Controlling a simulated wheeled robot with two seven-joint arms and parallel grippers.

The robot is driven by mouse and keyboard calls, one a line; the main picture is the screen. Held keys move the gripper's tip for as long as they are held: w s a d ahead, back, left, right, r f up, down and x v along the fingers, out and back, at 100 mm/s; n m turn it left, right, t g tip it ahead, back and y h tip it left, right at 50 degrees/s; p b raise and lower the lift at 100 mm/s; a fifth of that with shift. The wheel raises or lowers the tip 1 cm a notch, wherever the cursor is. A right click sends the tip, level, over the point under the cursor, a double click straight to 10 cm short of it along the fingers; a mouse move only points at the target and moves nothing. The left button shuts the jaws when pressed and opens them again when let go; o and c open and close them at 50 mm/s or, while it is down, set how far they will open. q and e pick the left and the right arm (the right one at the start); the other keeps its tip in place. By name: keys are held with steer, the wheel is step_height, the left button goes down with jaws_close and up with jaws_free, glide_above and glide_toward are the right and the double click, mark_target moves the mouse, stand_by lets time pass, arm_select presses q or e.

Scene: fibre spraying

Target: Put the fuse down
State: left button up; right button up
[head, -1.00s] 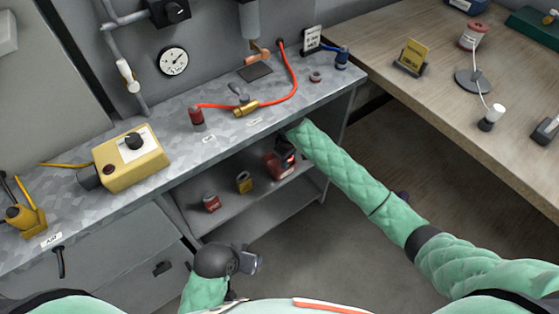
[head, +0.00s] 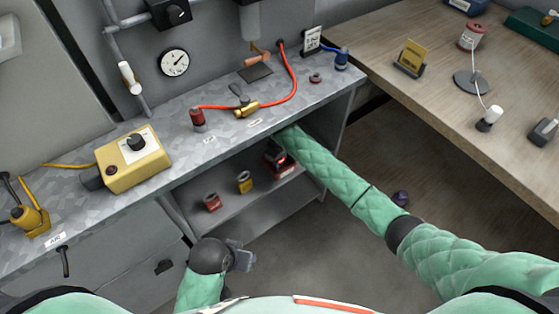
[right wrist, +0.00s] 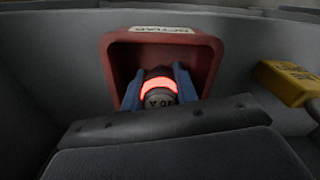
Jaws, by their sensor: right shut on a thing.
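The fuse (right wrist: 158,98) is a dark cylinder with a glowing red band and partly readable lettering ending in "A". My right gripper (right wrist: 159,78) is shut on it, one blue finger on each side. Fuse and fingertips are at the mouth of a red open-fronted box (right wrist: 161,40) with a white label; whether the fuse touches its floor is hidden. In the head view this red box (head: 287,171) stands on the shelf under the bench, with my right gripper (head: 274,155) at it. My left gripper (head: 243,258) hangs in front of the cabinet, its jaw opening unclear.
A yellow item (head: 244,182) and a small red item (head: 211,202) stand left of the box on the shelf (head: 232,212). The bench top (head: 180,125) is close above my right arm. A wooden table (head: 400,95) is at the right.

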steer(key=o, duration=0.8)
steer(key=shift+f, duration=0.1)
arm_select(q)
steer(key=shift+w+d+f+b, duration=0.1)
steer(key=shift+d+f+b, duration=0.25)
steer(key=shift+f, duration=0.2)
arm_select(e)
steer(key=shift+r, duration=3.9)
arm_select(q)
steer(key=shift+r, duration=0.2)
